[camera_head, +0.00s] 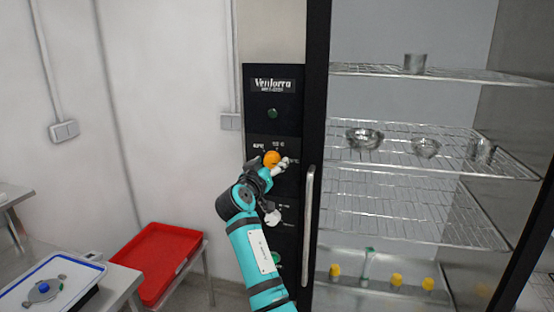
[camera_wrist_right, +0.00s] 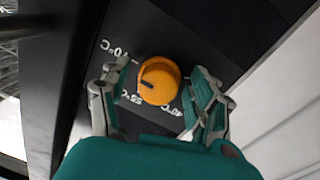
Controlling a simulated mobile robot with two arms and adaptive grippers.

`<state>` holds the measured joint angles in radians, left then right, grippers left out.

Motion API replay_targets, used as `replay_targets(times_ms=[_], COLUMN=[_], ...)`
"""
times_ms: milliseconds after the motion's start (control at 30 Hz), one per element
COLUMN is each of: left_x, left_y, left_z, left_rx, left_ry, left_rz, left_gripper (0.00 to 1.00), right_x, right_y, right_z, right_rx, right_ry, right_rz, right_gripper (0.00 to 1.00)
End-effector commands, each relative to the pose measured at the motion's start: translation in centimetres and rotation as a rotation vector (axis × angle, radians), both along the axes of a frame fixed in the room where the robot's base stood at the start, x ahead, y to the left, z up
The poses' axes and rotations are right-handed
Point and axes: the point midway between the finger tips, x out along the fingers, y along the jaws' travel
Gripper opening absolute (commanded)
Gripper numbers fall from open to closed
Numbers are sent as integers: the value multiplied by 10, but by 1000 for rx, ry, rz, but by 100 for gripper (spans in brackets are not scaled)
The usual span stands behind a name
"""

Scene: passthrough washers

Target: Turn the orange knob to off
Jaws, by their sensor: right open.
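The orange knob (camera_head: 271,158) sits on the black control panel (camera_head: 287,213) of the cabinet, below the brand label. In the right wrist view the orange knob (camera_wrist_right: 159,81) is round with a dark pointer mark on its left part, and white temperature markings are printed around it. My right gripper (camera_head: 276,165) is at the knob in the head view. In the right wrist view my right gripper (camera_wrist_right: 158,95) is open, with one finger on each side of the knob and gaps visible between. Contact cannot be told. My left gripper is not in view.
The cabinet's vertical handle (camera_head: 307,225) stands just right of my right gripper. Wire shelves (camera_head: 440,75) hold metal bowls behind the door. A red tray (camera_head: 160,262) and a white tray (camera_head: 75,295) are at lower left.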

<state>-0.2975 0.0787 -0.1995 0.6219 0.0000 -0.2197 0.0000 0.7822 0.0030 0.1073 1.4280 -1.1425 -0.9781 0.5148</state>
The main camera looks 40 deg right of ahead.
Motion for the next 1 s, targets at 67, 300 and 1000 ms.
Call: replay_targets(times_ms=[67,300,1000], left_x=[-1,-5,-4], left_y=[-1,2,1], left_z=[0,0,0], left_rx=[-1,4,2], left_ry=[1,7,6], left_rz=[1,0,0], left_gripper=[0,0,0], right_x=[0,0,0], right_y=[2,2,1], right_z=[0,0,1], right_rx=[0,0,-1], right_ry=[0,0,-1], right_rz=[1,0,-1], right_gripper=[63,63,7])
